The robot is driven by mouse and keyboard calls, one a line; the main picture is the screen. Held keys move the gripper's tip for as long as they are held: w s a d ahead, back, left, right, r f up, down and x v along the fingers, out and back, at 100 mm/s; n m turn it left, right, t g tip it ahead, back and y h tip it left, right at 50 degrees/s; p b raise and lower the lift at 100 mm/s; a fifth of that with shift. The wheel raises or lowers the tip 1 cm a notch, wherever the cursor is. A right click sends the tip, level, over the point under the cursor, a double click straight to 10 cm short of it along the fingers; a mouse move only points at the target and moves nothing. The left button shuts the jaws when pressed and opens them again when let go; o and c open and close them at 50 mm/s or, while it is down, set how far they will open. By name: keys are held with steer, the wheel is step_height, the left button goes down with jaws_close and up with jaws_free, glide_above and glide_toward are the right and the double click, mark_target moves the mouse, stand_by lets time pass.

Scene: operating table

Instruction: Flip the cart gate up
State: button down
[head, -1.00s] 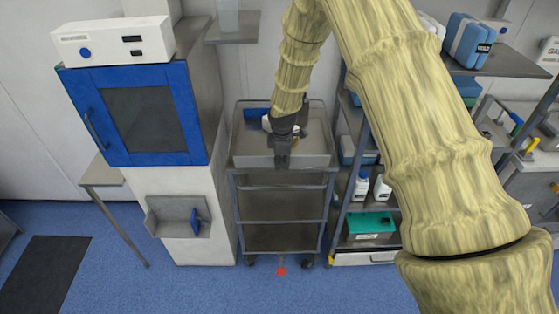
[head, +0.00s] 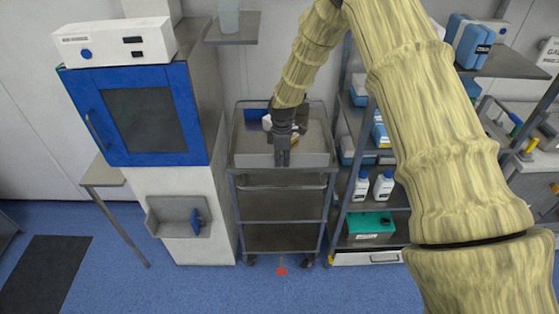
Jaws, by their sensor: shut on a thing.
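The grey metal cart (head: 231,200) stands in the middle, between the blue-doored cabinet and the shelf rack. Its gate (head: 313,160), a light grey panel, stands upright along the front edge of the top tray. My gripper (head: 283,158) points down at the middle of this panel, with its fingers at the panel's upper edge. It is shut on the gate. The fingers hide a small part of the panel. My gripper's body and arm partly cover the items in the tray.
A blue item (head: 254,117) and a white item lie in the tray. The blue-doored cabinet (head: 180,105) is close on the left. A shelf rack with white bottles (head: 383,186) and a green box (head: 370,225) is close on the right. The floor in front is clear except for a small red thing (head: 282,271).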

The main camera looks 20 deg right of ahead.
steer(key=shift+w+d+r, duration=0.1)
steer(key=shift+w+r, duration=0.1)
steer(key=shift+w, duration=0.1)
steer(key=c, duration=1.6)
jaws_free()
steer(key=shift+f, duration=0.1)
step_height(320, 180, up, 12)
